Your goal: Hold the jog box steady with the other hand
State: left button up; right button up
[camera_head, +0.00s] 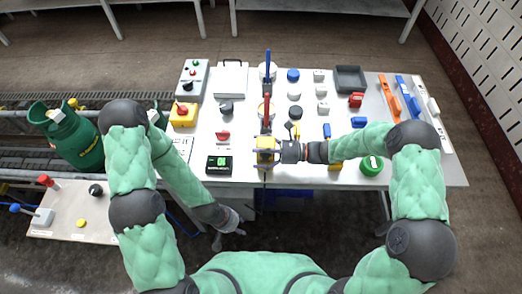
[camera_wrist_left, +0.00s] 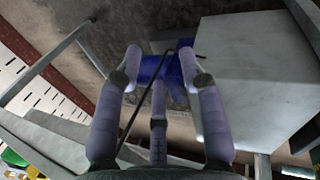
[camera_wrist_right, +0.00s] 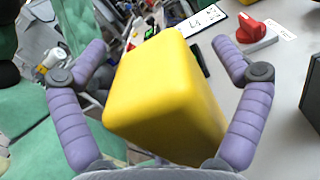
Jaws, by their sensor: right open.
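A yellow box (camera_head: 265,153), which looks like the jog box, is at the middle of the front part of the table. It fills the middle of the right wrist view (camera_wrist_right: 165,95). My right gripper (camera_head: 279,151) is at it from the right, open. Its fingers (camera_wrist_right: 160,48) stand on both sides of the box with visible gaps; contact deeper in is hidden. My left gripper (camera_head: 232,218) is low, in front of the table's front edge. In the left wrist view its fingers (camera_wrist_left: 160,55) are spread and empty.
The white table (camera_head: 240,130) carries switches, a grey tray (camera_head: 350,79), a yellow emergency-stop box (camera_head: 183,115), a black display box (camera_head: 219,164) and a green round object (camera_head: 371,165). A small side table (camera_head: 65,218) stands lower left.

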jog(key=c, duration=1.4)
jog(key=o, duration=0.6)
jog(key=c, duration=0.4)
pick_arm(q)
grip_shut()
pick_arm(e)
jog(key=shift+c, duration=0.3)
jog(key=shift+s, duration=0.1)
